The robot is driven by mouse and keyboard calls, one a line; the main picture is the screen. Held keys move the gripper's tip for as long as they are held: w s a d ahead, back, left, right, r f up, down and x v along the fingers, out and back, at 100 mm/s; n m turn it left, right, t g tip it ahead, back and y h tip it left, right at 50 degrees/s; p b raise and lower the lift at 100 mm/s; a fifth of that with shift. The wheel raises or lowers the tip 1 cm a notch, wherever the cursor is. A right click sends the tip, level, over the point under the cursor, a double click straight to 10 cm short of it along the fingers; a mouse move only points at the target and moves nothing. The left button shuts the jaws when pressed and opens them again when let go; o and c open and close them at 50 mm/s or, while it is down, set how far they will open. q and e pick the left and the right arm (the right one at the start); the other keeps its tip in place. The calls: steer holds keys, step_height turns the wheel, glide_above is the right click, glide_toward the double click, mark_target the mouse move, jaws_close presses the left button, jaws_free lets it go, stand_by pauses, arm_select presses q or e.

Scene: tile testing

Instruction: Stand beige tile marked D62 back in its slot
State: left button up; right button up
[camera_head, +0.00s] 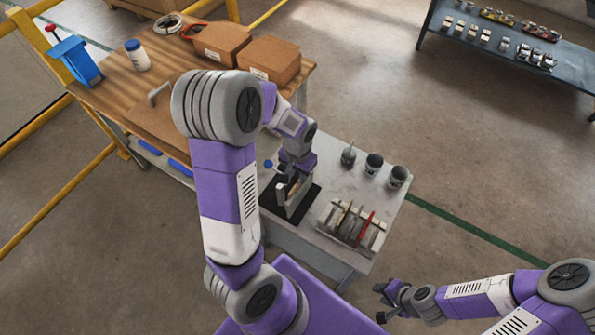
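A grey slotted rack (335,216) stands on the grey table, with several thin tiles upright in it, some red. My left gripper (290,180) points down over a small pale metal stand (296,203) on a black mat (269,198), left of the rack. Its fingertips are small and partly hidden by the stand and arm, so I cannot tell whether they hold a tile. The marking D62 is not readable anywhere, and I cannot single out that tile. My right gripper (382,302) is open and empty, in front of the table at the lower right.
Several dark cups (374,163) stand along the grey table's (329,165) back right edge. A wooden bench (116,90) with cardboard boxes (270,60), a white bottle (138,56) and a blue device (76,61) is behind. A dark shelf (470,50) is far right.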

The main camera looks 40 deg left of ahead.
mark_target(298, 182)
arm_select(q)
steer(key=shift+f+b, duration=2.05)
steer(key=shift+f, duration=0.95)
jaws_close()
steer(key=shift+r, duration=0.1)
step_height(298, 182, up, 11)
steer(key=p, duration=0.9)
steer(key=shift+p, duration=0.35)
